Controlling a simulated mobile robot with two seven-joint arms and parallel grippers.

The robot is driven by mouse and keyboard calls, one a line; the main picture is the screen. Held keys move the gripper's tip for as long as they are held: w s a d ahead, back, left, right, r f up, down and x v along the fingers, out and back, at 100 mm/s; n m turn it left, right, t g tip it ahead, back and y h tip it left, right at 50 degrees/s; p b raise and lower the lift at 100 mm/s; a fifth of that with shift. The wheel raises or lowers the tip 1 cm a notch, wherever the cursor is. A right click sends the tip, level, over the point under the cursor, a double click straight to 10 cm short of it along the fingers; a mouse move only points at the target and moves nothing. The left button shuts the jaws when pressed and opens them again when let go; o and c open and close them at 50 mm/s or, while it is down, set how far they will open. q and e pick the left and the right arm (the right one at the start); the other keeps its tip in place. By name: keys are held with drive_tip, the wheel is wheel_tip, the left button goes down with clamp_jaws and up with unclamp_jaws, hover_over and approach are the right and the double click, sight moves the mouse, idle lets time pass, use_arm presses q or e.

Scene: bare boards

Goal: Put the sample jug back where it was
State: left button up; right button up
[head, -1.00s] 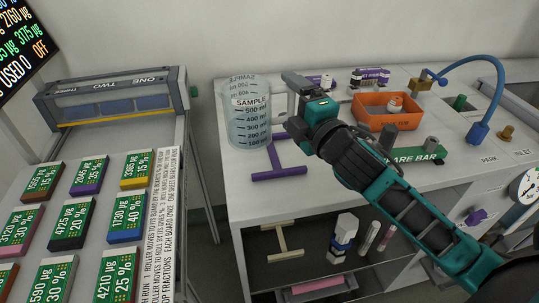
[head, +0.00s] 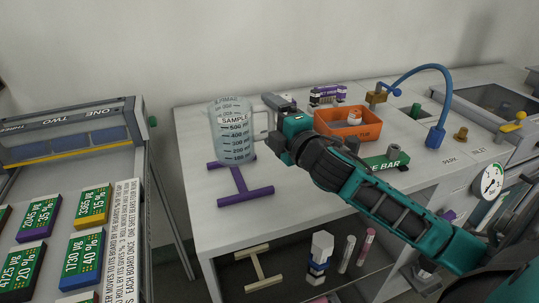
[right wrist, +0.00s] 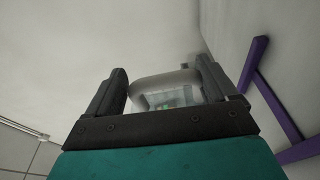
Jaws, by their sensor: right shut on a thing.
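The sample jug (head: 234,138) is a clear, upright jug with a dark graduated scale and a SAMPLE label. My right gripper (head: 270,118) is shut on the jug's handle side, to the right of its body. The jug's base overlaps the far bar of a purple I-shaped mark (head: 245,196) on the white worktop (head: 205,220); I cannot tell whether it touches the top. In the right wrist view the clear jug (right wrist: 165,90) shows between the fingers, with the purple mark (right wrist: 270,95) to the right. My left gripper is not in view.
An orange tub (head: 364,132) stands right of the gripper, with a green bar (head: 385,162) near it. Purple-and-white boxes (head: 328,95) stand behind. A blue curved pipe (head: 437,135) rises at right. A rack of labelled boards (head: 80,245) is at left.

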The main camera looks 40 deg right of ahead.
wheel_tip(320, 180, down, 7)
drive_tip(key=shift+f+b, duration=0.2)
drive_tip(key=shift+b, duration=0.7)
drive_tip(key=o, duration=1.3)
drive_tip(key=shift+o, duration=0.2)
drive_tip(key=shift+s, duration=0.1)
drive_tip(key=s, duration=1.1)
drive_tip(key=shift+s+a, duration=0.35)
drive_tip(key=shift+s, duration=0.05)
